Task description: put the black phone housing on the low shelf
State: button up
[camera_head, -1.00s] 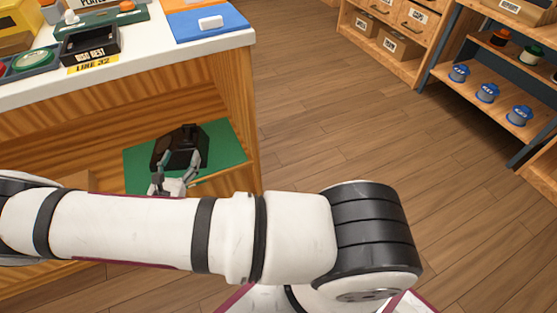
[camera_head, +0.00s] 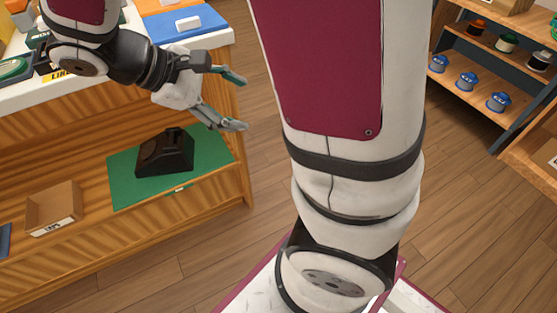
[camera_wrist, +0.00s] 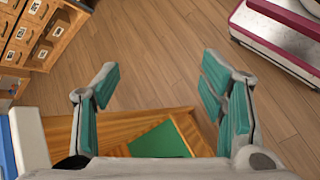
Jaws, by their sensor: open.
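The black phone housing (camera_head: 165,153) sits on a green mat (camera_head: 128,184) on the low shelf (camera_head: 108,238) under the white-topped bench. My gripper (camera_head: 238,100) is open and empty, above and to the right of the housing and apart from it, near the bench's right end. In the wrist view my gripper (camera_wrist: 157,100) shows its two teal-padded fingers spread wide with nothing between them. The green mat's corner (camera_wrist: 160,142) shows below there; the housing is not clearly visible in that view.
A cardboard bin (camera_head: 52,208) stands on the low shelf left of the mat. A blue folder-like tray (camera_head: 185,26) lies on the benchtop. Shelving with blue spools (camera_head: 468,82) stands at the right. Open wooden floor (camera_head: 270,140) lies beside the bench.

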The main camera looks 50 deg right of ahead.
jog(key=s+a+r+m+t+y, duration=0.1)
jog(key=s+a+m+y, duration=0.1)
jog(key=s, duration=0.4)
jog(key=s+a+r+m+t+y, duration=0.1)
jog(key=s+a+r+m+y, duration=0.1)
jog(key=s, duration=0.4)
jog(key=s+a+r+m+t+y, duration=0.1)
jog(key=s+a+r+m+y, duration=0.1)
jog(key=s+a+y, duration=0.2)
jog(key=shift+s+y, duration=0.3)
jog(key=shift+s, duration=1.25)
